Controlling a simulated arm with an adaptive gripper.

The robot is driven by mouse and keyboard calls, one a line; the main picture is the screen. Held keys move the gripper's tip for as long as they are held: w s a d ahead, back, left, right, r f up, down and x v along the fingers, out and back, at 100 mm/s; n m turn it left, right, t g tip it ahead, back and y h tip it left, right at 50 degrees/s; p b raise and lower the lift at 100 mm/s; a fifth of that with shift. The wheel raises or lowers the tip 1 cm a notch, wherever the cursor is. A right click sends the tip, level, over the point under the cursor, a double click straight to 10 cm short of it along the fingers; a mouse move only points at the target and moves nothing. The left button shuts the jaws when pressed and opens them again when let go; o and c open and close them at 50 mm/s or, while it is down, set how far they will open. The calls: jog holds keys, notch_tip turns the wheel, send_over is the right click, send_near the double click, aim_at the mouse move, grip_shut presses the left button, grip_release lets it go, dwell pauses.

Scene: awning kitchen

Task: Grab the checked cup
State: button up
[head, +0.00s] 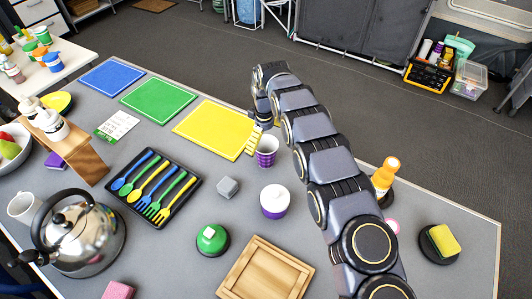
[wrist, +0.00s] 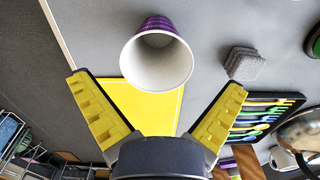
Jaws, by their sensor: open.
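The checked cup (head: 266,155) is purple and white and stands upright on the grey table, just right of the yellow mat. In the wrist view the cup (wrist: 165,25) shows its white inside and rim at the top centre, with a purple checked wall behind. My gripper (head: 254,138) is beside the cup, on its upper left in the head view. In the wrist view my gripper (wrist: 158,82) has its two yellow fingers wide apart and empty, with the cup's rim in the gap between the fingertips. I cannot tell whether they touch.
A grey block (head: 228,187) and a white and purple jar (head: 274,201) stand near the cup. A black cutlery tray (head: 186,200) lies at left, a wooden tray (head: 309,268) in front. The yellow mat (head: 208,128) is bare. An orange-capped bottle (head: 384,178) stands right of my arm.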

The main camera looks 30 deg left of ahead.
aim_at(266, 149)
notch_tip(266, 149, down, 4)
jog(key=shift+w+d+f, duration=0.15)
jog(key=c, duration=0.5)
dwell(0.3)
